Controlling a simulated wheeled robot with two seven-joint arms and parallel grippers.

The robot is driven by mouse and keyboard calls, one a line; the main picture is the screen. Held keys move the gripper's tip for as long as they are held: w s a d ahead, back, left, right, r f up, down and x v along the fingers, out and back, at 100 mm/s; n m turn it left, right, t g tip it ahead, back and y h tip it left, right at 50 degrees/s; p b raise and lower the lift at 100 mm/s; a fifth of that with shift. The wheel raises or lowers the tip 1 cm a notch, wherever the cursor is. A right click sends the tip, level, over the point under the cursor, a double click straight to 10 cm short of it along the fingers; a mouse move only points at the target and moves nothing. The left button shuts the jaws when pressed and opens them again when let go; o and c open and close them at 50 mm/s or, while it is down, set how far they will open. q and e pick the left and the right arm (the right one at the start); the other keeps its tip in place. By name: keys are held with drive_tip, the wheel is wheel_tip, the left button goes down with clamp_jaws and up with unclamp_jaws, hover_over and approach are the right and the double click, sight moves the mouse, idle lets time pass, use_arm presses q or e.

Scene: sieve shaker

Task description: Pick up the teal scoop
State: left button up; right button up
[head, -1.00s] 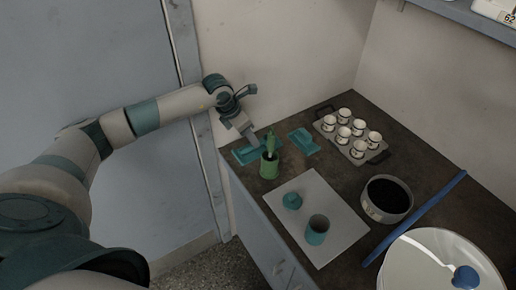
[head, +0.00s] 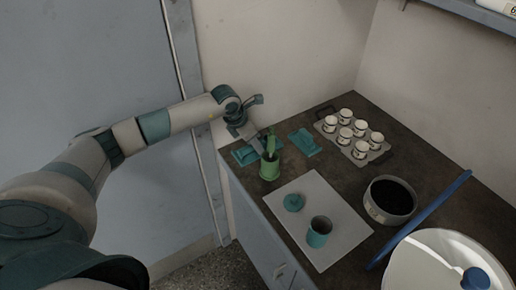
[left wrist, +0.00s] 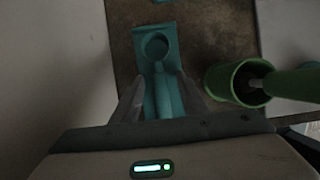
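The teal scoop (left wrist: 158,50) lies on a flat teal rest in the left wrist view, its round bowl away from me and its handle running back between my fingers. In the head view the teal rest (head: 243,156) is at the counter's left end, and my gripper partly hides the scoop there. My left gripper (head: 257,147) is low over it. In the left wrist view the fingers of my left gripper (left wrist: 160,98) stand apart on either side of the handle, with some gap visible. My right gripper is not in view.
A green cup (head: 269,170) with a green-handled tool stands close beside the left gripper. Another teal piece (head: 304,142) lies behind. A white tray (head: 350,225) holds a teal cup and lid. Also there: a rack of white cups (head: 384,158), a dark-filled sieve (head: 390,200) and a blue bar (head: 425,217).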

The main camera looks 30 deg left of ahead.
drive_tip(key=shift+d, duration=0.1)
use_arm(q)
clamp_jaws()
idle(0.4)
